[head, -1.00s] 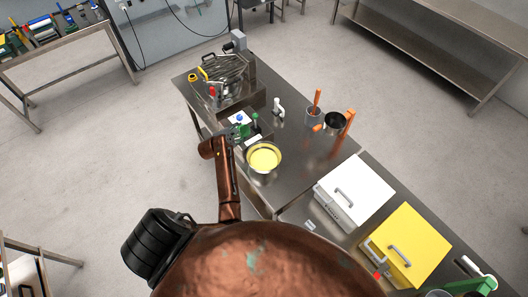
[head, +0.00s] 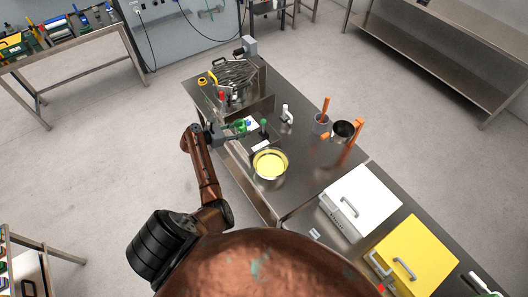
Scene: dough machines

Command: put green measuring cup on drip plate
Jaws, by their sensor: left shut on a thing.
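My left gripper (head: 223,132) is above the left edge of the steel table, left of the yellow-filled bowl. It is shut on a small green thing, apparently the green measuring cup (head: 240,126). The fingers hide part of the cup. A steel machine (head: 234,78) with a slatted top stands at the far end of the table, behind the gripper. I cannot clearly tell the drip plate apart from the machine's steel parts. My right gripper is not in view.
A steel bowl with yellow contents (head: 270,164) stands near the gripper. Close by are a dark green-topped item (head: 263,125) and a white item (head: 286,115). Pots with orange handles (head: 343,132) stand right. White (head: 361,206) and yellow (head: 414,258) lidded boxes are nearer.

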